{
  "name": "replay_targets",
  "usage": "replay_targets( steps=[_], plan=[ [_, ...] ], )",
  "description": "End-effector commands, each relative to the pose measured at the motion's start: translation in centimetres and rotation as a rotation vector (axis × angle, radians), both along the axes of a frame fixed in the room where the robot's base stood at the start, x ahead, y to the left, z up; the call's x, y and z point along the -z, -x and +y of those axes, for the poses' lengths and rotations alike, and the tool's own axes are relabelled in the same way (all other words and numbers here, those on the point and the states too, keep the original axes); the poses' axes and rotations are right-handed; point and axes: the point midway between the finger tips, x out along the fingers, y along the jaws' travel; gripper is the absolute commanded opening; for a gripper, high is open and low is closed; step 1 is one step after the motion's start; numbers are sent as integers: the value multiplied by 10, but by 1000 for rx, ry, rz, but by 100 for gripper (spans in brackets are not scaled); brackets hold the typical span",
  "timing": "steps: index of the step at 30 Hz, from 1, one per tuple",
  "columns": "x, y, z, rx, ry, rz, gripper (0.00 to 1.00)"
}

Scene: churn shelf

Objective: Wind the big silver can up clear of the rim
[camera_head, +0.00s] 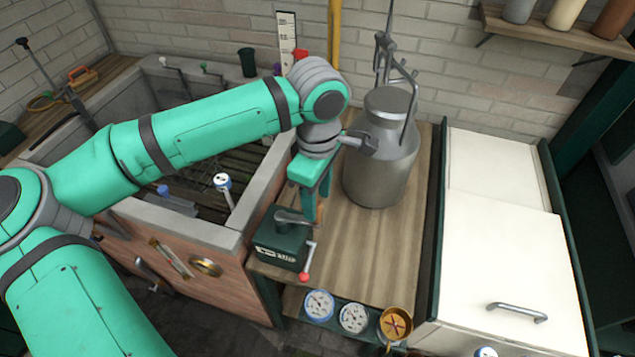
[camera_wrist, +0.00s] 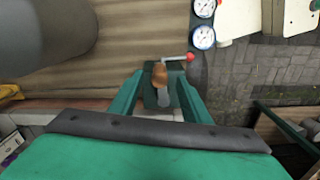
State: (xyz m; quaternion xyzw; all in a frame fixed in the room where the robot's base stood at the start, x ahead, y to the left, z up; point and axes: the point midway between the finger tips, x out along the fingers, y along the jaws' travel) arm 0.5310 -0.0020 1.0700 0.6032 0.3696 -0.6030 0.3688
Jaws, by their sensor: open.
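The big silver can (camera_head: 380,165) stands upright on the wooden bench top, right of the concrete tank rim (camera_head: 200,232). Its handle (camera_head: 408,95) meets a metal hoist fitting above it; whether they are hooked together is unclear. A dark green winch box (camera_head: 280,238) sits at the bench's front left, with a crank ending in a red knob (camera_head: 304,276). My gripper (camera_head: 309,215) points down just above and behind the winch, left of the can. In the wrist view my gripper (camera_wrist: 160,85) is open, with the winch (camera_wrist: 156,98) below between its fingers; the can (camera_wrist: 50,30) shows upper left.
The tank (camera_head: 190,185) holds a dark rack and a blue-topped dial thermometer (camera_head: 222,182). Round gauges (camera_head: 320,304) line the lower shelf front. A white cabinet (camera_head: 500,230) stands right of the bench. A wall shelf (camera_head: 560,36) is upper right. The front bench top is clear.

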Motion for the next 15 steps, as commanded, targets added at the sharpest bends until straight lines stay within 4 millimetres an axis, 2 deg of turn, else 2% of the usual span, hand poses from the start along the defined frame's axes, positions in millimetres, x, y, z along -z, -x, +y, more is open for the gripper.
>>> replay_targets(
  steps=[6, 15],
  plan=[
    [31, 1, 0, 0, 2, 2, 43],
    [46, 0, 0, 0, 1, 0, 43]
  ],
)
